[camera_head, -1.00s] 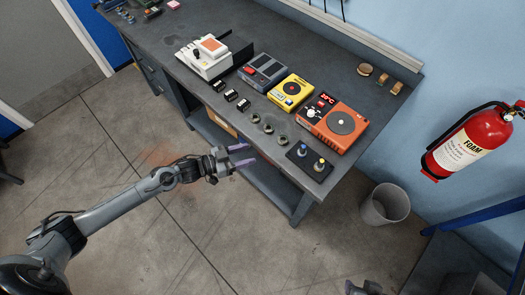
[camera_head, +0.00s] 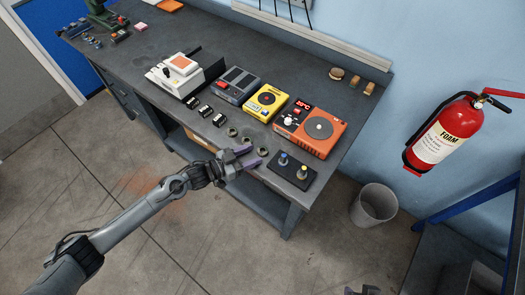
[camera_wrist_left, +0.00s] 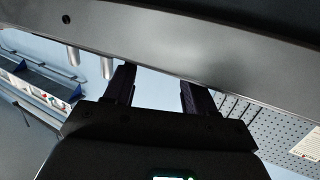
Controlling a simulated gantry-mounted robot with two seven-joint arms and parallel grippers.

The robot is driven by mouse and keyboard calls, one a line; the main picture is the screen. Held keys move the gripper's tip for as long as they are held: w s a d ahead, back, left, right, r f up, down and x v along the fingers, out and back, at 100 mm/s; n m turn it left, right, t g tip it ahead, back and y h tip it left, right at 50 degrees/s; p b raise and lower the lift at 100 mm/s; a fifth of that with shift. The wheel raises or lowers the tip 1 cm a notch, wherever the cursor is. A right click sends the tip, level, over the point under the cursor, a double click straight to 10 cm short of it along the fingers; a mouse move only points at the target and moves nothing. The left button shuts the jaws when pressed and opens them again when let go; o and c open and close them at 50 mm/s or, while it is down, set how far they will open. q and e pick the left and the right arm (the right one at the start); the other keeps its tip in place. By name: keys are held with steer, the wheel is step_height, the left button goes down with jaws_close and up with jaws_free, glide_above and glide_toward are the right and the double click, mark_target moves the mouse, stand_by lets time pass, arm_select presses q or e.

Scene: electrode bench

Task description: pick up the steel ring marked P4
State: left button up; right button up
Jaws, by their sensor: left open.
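Several small steel rings lie in a row near the front edge of the bench. One ring (camera_head: 232,132) is at the left and another ring (camera_head: 246,139) is to its right. A further ring (camera_head: 262,152) lies close to the left gripper's fingertips. The P4 mark is too small to read on any of them. My left gripper (camera_head: 253,156) is open and empty at the bench's front edge, its purple fingers pointing at the rings. In the left wrist view its dark fingers (camera_wrist_left: 160,92) stand apart with nothing between them; no ring shows there.
A black panel with two knobs (camera_head: 292,170) lies right of the fingers. Behind the rings stand an orange hotplate (camera_head: 310,128), a yellow device (camera_head: 266,102) and a grey device (camera_head: 235,85). Black clips (camera_head: 206,110) lie left. A bin (camera_head: 374,205) stands on the floor.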

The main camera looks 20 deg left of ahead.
arm_select(q)
steer(key=shift+x, duration=1.4)
steer(key=shift+r, duration=0.1)
steer(key=c, duration=0.9)
steer(key=shift+r, duration=0.15)
